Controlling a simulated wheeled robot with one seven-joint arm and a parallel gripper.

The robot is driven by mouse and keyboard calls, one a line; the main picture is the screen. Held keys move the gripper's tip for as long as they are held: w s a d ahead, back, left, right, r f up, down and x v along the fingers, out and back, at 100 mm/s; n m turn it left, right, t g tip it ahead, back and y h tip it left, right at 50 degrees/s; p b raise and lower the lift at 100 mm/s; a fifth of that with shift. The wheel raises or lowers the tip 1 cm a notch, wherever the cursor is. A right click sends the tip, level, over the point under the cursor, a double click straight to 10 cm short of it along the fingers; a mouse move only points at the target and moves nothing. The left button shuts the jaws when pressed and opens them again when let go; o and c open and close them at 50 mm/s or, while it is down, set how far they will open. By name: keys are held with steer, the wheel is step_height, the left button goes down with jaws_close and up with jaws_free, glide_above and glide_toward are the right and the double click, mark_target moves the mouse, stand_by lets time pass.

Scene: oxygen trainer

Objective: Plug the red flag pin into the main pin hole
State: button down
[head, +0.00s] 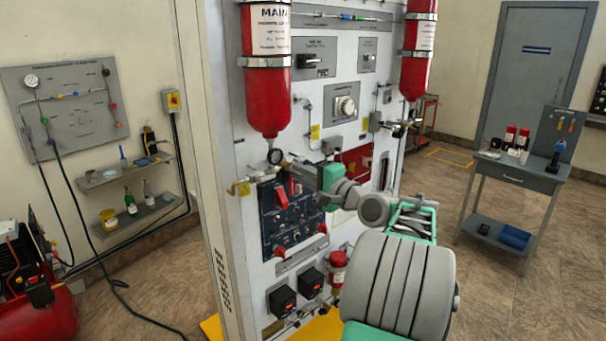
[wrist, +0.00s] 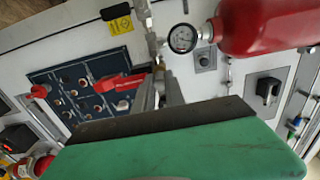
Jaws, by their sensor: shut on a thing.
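My gripper (head: 287,163) is shut at the lower end of the large red MAIN cylinder (head: 267,80), close to its gauge. In the wrist view my gripper's fingertips (wrist: 160,78) are close together, and a red flag (wrist: 118,84) extends left from them. It appears to be the flag of the red flag pin in my grip; the pin's shaft is hidden by the fingers. The round gauge (wrist: 182,38) and metal valve fitting (wrist: 154,42) are just beyond the fingertips. I cannot make out the main pin hole, or whether the pin touches the fitting.
A dark control panel (wrist: 67,76) with several knobs lies behind the flag. A second red cylinder (head: 416,60) hangs at the right of the white trainer. A grey table (head: 515,172) stands farther right, with open floor before it.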

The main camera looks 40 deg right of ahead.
steer(key=shift+w, duration=0.45)
steer(key=c, duration=1.3)
jaws_free()
steer(key=s+b, duration=0.1)
steer(key=s, duration=0.6)
steer(key=shift+s+d+b, duration=0.1)
steer(key=shift+s+b, duration=0.3)
